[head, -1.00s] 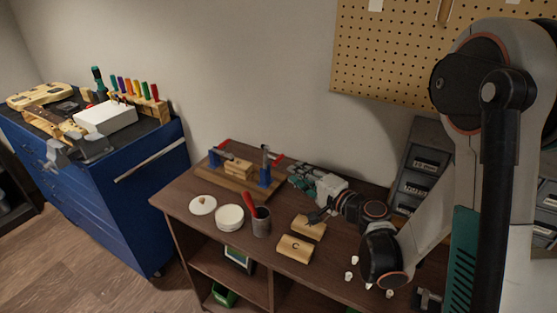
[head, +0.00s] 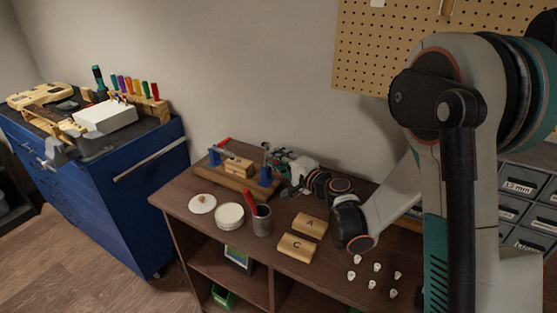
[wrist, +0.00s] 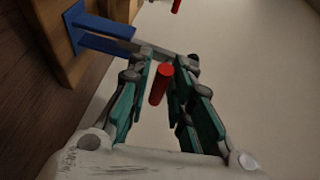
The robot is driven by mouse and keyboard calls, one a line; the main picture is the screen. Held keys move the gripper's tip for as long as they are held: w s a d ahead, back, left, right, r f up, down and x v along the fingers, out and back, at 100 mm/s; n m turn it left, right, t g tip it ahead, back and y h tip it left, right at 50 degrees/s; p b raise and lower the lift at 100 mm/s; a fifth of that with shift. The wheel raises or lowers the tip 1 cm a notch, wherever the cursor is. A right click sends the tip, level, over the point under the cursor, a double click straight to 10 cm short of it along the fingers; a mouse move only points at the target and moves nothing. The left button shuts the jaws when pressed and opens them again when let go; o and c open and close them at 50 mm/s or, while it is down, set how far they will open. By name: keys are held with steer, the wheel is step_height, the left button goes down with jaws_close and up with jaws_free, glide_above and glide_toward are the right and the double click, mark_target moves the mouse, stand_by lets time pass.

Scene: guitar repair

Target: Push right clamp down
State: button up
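The right clamp (head: 265,175) has a blue base and a grey upright at the right end of the wooden fixture on the bench. Its red handle is hidden behind my gripper (head: 274,157) in the head view. In the wrist view the red handle (wrist: 160,86) lies between the two teal fingers of my gripper (wrist: 164,64), with a visible gap on the right side. The clamp's blue part (wrist: 100,36) and grey bar (wrist: 160,52) show ahead of the fingers. The fingers are apart; contact with the handle cannot be told.
The left clamp (head: 214,156) with its red handle (head: 223,141) stands at the other end of the fixture, beyond wooden blocks (head: 238,167). A cup (head: 262,224), round containers (head: 229,216), blocks marked A (head: 310,226) and C (head: 296,246), and small white pieces (head: 376,267) lie in front.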

jaws_close()
steer(key=shift+r, duration=0.1)
